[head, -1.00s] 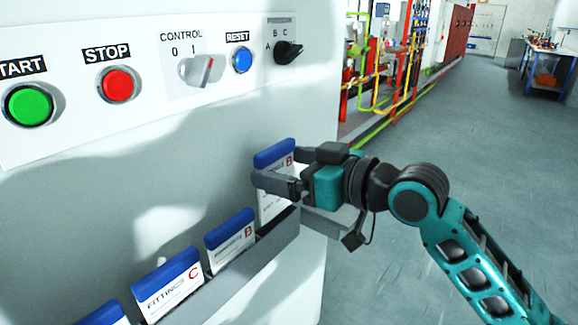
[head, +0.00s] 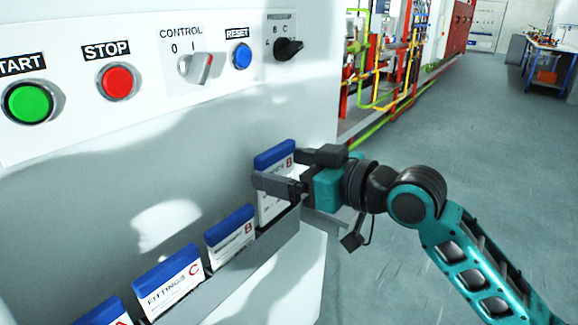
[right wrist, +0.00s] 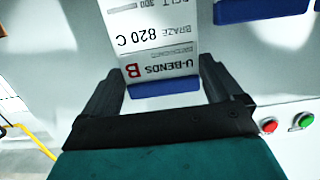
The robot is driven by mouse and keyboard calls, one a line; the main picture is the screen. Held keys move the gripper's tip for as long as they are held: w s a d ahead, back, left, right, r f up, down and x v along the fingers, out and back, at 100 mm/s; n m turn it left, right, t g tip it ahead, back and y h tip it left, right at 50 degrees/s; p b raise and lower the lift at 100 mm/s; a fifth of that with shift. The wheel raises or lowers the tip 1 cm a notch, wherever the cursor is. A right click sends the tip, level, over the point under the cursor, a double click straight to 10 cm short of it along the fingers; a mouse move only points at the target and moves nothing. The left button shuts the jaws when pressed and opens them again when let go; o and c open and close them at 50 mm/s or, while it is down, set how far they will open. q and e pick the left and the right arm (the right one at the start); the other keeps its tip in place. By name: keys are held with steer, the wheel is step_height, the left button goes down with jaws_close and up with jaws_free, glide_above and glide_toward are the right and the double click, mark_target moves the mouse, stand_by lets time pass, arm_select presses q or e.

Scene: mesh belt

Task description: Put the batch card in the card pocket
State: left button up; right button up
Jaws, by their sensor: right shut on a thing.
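The batch card is white with a blue top edge (head: 274,157). My right gripper (head: 283,172) is shut on it, one finger on each side, at the right end of the card rack (head: 262,250). In the right wrist view the card (right wrist: 150,45) appears upside down between the fingers and reads U-BENDS, a red B and BRAZE 820 C. Its lower end meets the rack's rim in the head view; I cannot tell whether it still sits inside. No separate card pocket can be made out. My left gripper is not in view.
Several other blue-topped cards stand in the rack, including a FITTINGS C card (head: 168,282) and a B card (head: 231,238). Above is a control panel with a green button (head: 29,103), a red button (head: 117,81) and knobs. Open floor (head: 440,160) lies right.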

mark_target(278, 201)
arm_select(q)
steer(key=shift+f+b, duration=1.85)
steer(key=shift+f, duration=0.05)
arm_select(e)
steer(key=shift+f, duration=3.45)
steer(key=o, duration=0.7)
steer(key=shift+s+d+r, duration=0.1)
steer(key=shift+s+d, duration=0.1)
steer(key=shift+d, duration=0.15)
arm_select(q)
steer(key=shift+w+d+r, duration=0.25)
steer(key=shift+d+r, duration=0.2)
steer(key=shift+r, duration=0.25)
arm_select(e)
steer(key=v, duration=1.2)
